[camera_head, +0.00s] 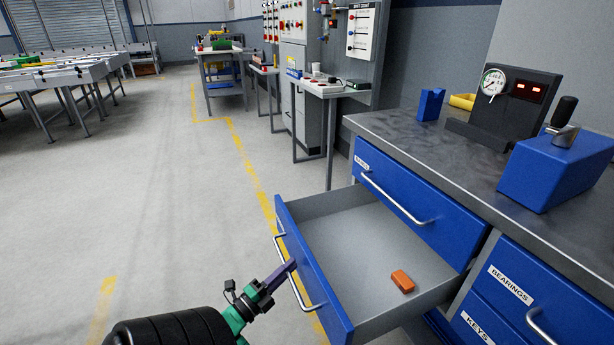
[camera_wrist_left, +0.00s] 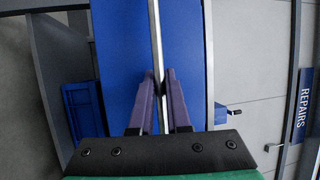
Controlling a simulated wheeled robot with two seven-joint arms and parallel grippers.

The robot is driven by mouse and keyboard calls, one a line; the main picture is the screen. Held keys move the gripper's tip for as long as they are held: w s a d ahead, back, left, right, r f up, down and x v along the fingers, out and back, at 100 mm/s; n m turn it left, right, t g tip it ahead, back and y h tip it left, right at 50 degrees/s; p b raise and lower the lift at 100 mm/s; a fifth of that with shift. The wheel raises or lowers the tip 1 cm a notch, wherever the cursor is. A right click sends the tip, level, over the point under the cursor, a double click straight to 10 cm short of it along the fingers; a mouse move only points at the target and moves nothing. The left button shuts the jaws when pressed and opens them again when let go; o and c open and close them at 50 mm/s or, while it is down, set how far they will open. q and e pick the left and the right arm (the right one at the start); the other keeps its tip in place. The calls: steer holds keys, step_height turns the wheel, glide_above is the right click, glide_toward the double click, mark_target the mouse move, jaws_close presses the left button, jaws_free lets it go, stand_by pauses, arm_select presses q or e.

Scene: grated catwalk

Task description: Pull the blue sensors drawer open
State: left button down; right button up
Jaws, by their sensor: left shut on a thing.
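A blue drawer (camera_head: 316,270) stands pulled out from the workbench, below another blue drawer that is closed. Its grey inside shows, with a small orange block (camera_head: 402,281) lying in it. No label is readable on its front from here. My left gripper (camera_head: 291,267) is shut on the drawer's metal handle (camera_head: 281,248), around the middle of the bar. In the left wrist view, the purple fingers (camera_wrist_left: 160,80) stand on both sides of the handle bar (camera_wrist_left: 155,30), in front of the blue drawer front (camera_wrist_left: 120,50). My right gripper is out of view.
The closed drawer (camera_head: 400,205) above and the drawers labelled BEARINGS (camera_head: 510,284) and KEYS sit in the bench. The grey benchtop (camera_head: 430,145) carries a gauge box (camera_head: 505,95) and a blue box with a lever (camera_head: 556,170). The floor (camera_head: 180,200) left of the drawer is clear.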

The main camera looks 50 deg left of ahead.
arm_select(q)
steer(key=shift+s+a, duration=0.2)
steer(key=shift+s, duration=0.5)
steer(key=shift+s+a, duration=0.15)
steer(key=shift+s, duration=0.55)
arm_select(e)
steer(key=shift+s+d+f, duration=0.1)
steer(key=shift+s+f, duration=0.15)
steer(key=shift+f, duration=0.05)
arm_select(q)
steer(key=c, duration=0.9)
jaws_free()
steer(key=s+f, duration=0.1)
steer(key=s, duration=0.3)
steer(key=s+d, duration=0.1)
steer(key=s, duration=0.4)
steer(key=s+f, duration=0.1)
steer(key=s, duration=0.4)
steer(key=shift+s+d+f+b, duration=0.15)
steer(key=shift+d+f+b, duration=0.1)
steer(key=shift+f+b, duration=0.1)
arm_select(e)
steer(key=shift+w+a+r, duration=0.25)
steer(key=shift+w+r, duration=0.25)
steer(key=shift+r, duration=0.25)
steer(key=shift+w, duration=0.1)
